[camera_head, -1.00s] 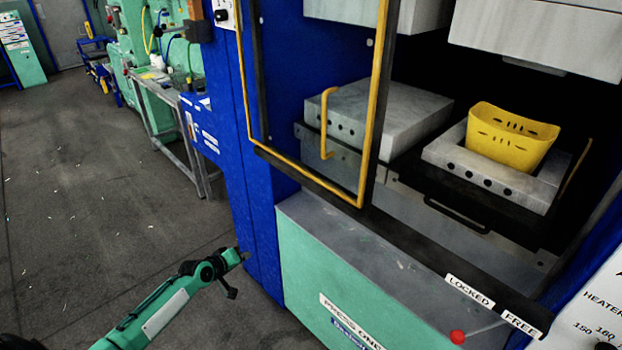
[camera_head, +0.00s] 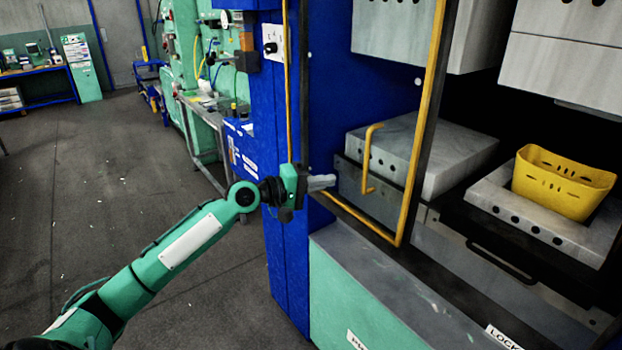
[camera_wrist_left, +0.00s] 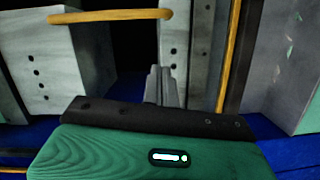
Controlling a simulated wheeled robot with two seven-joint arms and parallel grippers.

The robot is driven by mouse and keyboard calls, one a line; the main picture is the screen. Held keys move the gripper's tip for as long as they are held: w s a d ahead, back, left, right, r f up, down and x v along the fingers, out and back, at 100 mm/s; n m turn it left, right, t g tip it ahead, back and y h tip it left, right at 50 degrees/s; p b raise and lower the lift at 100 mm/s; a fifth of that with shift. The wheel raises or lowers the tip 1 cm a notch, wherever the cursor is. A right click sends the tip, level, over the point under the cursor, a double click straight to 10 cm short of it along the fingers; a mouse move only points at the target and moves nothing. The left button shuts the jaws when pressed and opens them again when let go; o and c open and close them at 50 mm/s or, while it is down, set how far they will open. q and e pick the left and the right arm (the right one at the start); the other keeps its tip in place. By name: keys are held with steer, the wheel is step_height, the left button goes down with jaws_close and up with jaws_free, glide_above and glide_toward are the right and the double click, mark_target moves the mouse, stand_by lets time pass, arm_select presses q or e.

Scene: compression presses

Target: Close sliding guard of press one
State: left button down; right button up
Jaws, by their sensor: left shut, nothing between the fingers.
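Press one's sliding guard (camera_head: 424,120) is a dark frame with yellow edging, standing over the left part of the press opening. Its yellow handle (camera_head: 367,157) is a bent bar near the middle of the frame; it also shows at the top of the left wrist view (camera_wrist_left: 110,16). My left gripper (camera_head: 322,182) is shut and empty, to the left of the handle and a little below its middle, apart from it. In the left wrist view its closed fingers (camera_wrist_left: 160,86) point toward the press interior, below the handle's end. My right gripper is out of view.
The right part of the opening is uncovered, with a yellow basket (camera_head: 562,182) on a grey lower block (camera_head: 535,228). A blue press column (camera_head: 268,130) stands beside my left forearm. A workbench (camera_head: 206,125) is behind. The floor (camera_head: 110,190) at left is clear.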

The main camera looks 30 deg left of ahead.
mark_target(370, 185)
arm_select(q)
steer(key=x, duration=0.1)
steer(key=p+x, duration=0.1)
steer(key=x, duration=0.1)
steer(key=shift+w+d+r, duration=0.2)
steer(key=shift+w+r, duration=0.05)
steer(key=shift+w, duration=0.1)
steer(key=d+p, duration=0.2)
steer(key=s+d+f+p, duration=0.1)
steer(key=shift+d, duration=0.35)
steer(key=shift+d+f, duration=0.15)
steer(key=shift+f, duration=0.05)
